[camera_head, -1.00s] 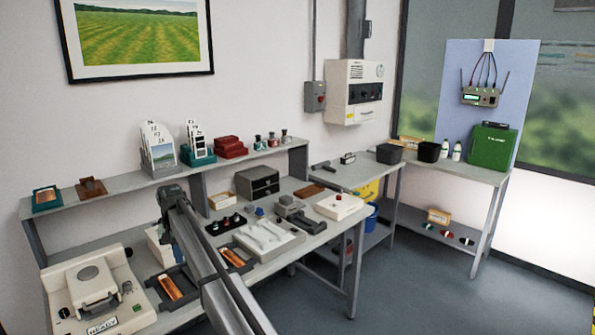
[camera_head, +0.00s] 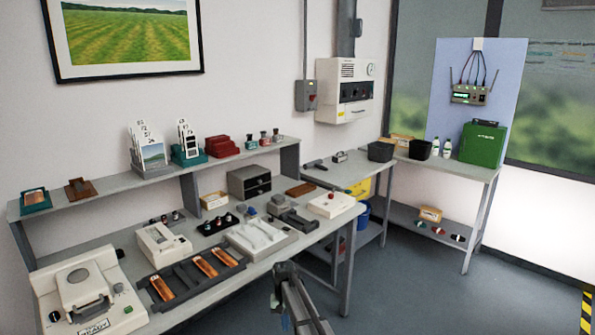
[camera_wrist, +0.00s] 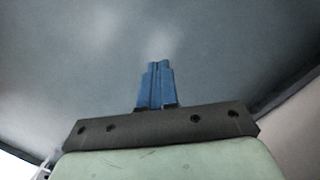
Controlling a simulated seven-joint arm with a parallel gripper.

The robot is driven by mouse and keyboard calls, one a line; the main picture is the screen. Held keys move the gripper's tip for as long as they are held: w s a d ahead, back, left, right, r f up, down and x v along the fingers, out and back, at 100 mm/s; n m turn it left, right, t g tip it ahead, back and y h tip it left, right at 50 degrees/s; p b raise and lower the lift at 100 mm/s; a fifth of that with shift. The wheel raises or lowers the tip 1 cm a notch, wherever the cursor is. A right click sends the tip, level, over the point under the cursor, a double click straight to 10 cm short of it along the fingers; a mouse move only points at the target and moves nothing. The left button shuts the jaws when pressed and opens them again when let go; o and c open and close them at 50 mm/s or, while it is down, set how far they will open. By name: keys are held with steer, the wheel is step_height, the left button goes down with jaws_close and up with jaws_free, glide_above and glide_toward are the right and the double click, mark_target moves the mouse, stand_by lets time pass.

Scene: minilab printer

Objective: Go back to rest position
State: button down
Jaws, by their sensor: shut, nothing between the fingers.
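My gripper (camera_wrist: 158,68) shows in the wrist view with its two blue fingers together and nothing between them. Behind the fingers there is only a plain grey surface, out of focus. In the head view my arm is low at the bottom centre, in front of the workbench (camera_head: 215,277) and clear of its front edge.
On the bench are a cream machine (camera_head: 85,293), a dark rack (camera_head: 184,290) with several orange strips, a white box (camera_head: 163,245) and a pale tray (camera_head: 256,238). Open floor (camera_head: 410,290) lies to the right.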

steer(key=s+d+f+g, duration=0.1)
steer(key=s+d+f, duration=0.7)
steer(key=s, duration=0.4)
steer(key=s+d+f+g, duration=0.1)
steer(key=s+d+f, duration=0.4)
steer(key=s+f, duration=0.55)
steer(key=s+d+f+g, duration=0.1)
steer(key=s+d, duration=0.1)
steer(key=s, duration=0.8)
steer(key=s+d+f, duration=0.2)
steer(key=s+d, duration=0.1)
steer(key=s, duration=0.8)
steer(key=s+d+f+g, duration=0.1)
steer(key=s+d+f, duration=0.1)
steer(key=s, duration=0.8)
steer(key=shift+s+d+f+m+g, duration=0.15)
steer(key=shift+s+d+m+g, duration=0.15)
steer(key=shift+d, duration=0.35)
steer(key=c, duration=1.8)
jaws_free()
steer(key=shift+c, duration=0.2)
